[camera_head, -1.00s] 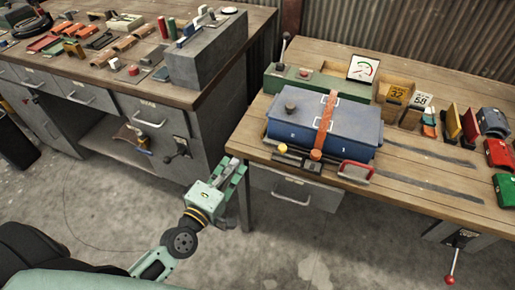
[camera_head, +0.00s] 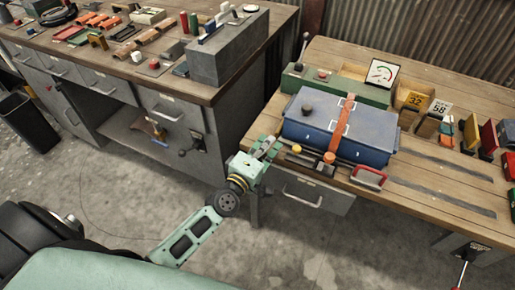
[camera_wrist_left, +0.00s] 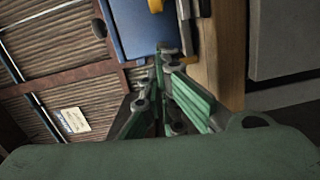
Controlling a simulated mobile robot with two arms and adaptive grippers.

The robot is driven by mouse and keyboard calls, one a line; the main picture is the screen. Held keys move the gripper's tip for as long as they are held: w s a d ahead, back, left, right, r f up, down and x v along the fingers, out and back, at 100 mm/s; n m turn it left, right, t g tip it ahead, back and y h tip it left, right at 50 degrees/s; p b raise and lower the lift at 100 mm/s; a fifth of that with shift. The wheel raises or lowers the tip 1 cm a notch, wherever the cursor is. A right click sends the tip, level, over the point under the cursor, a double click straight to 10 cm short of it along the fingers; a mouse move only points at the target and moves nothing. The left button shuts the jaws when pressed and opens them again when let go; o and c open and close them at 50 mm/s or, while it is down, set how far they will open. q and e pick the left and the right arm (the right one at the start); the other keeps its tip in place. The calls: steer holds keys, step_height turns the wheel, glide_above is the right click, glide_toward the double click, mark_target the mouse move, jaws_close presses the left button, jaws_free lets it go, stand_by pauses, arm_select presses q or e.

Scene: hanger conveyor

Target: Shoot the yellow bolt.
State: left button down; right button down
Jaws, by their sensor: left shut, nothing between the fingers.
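A small slide bolt with a yellow knob (camera_head: 296,149) sits at the near left front of the blue box (camera_head: 350,128) on the right bench. A yellow part (camera_wrist_left: 155,5) also shows at the top of the left wrist view, cut by the frame edge, beside the blue box side (camera_wrist_left: 135,30). My left gripper (camera_head: 266,144) is shut and empty, just left of the yellow knob, by the bench's front edge. Its fingertips (camera_wrist_left: 168,55) point at the box in the left wrist view. Contact with the bolt cannot be told. My right gripper is out of view.
An orange strap (camera_head: 341,125) crosses the box and ends at an orange knob. A red handle (camera_head: 368,180) is to its right on the bench edge. Floor between the benches is clear.

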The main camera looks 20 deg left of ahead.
arm_select(q)
steer(key=shift+d+f, duration=0.1)
steer(key=shift+d, duration=1.2)
steer(key=d+p, duration=0.1)
steer(key=d, duration=0.4)
steer(key=shift+d, duration=0.1)
